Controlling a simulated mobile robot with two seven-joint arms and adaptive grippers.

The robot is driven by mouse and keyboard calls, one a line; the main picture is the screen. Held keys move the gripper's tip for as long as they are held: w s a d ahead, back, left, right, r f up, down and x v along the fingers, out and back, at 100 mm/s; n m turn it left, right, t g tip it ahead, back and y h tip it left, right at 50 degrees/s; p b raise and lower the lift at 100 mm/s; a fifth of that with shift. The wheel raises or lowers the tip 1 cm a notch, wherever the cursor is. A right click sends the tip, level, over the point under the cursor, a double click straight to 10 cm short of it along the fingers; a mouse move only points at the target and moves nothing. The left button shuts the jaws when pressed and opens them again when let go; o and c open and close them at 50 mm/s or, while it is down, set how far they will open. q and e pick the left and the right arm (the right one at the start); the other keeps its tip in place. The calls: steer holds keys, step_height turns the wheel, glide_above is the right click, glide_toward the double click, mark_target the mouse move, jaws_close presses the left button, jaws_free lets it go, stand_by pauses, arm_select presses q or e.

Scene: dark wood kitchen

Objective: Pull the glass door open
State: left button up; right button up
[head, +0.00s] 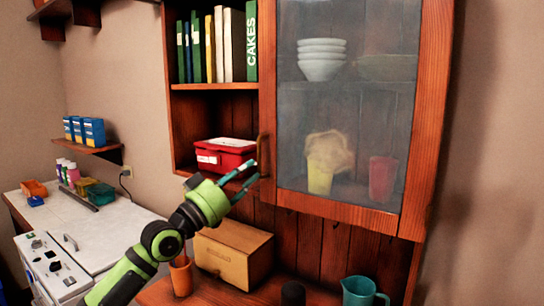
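The glass door (345,110) has a reddish wood frame and hazy glass, and it looks closed on the right part of the wall cabinet. Its slim vertical handle (263,153) is on the left edge of the frame, near the bottom. My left gripper (255,171) reaches up from the lower left, with its two teal fingers apart and pointing at the handle's lower end. I cannot tell whether the fingers touch the handle or stop in front of it. Nothing shows held between them. My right gripper is not in view.
Bowls (321,60) and cups (383,178) stand behind the glass. A red box (226,153) and books (218,45) fill the open shelves at left. Below are a wooden bread box (232,252) and a teal jug (362,292). Bare wall lies right of the door.

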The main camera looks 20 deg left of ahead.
mark_target(259, 159)
arm_select(q)
steer(key=shift+w+r+p, duration=0.2)
steer(key=shift+r+p, duration=0.1)
steer(key=shift+r, duration=0.2)
steer(key=shift+w+r+p, duration=0.15)
steer(key=shift+r+p, duration=0.15)
steer(key=shift+r, duration=0.2)
steer(key=w, duration=0.1)
steer(key=w+d, duration=0.1)
steer(key=w, duration=0.2)
steer(key=shift+d+r+p, duration=0.25)
steer(key=shift+d+p, duration=0.1)
steer(key=shift+s+a+r, duration=0.1)
jaws_close()
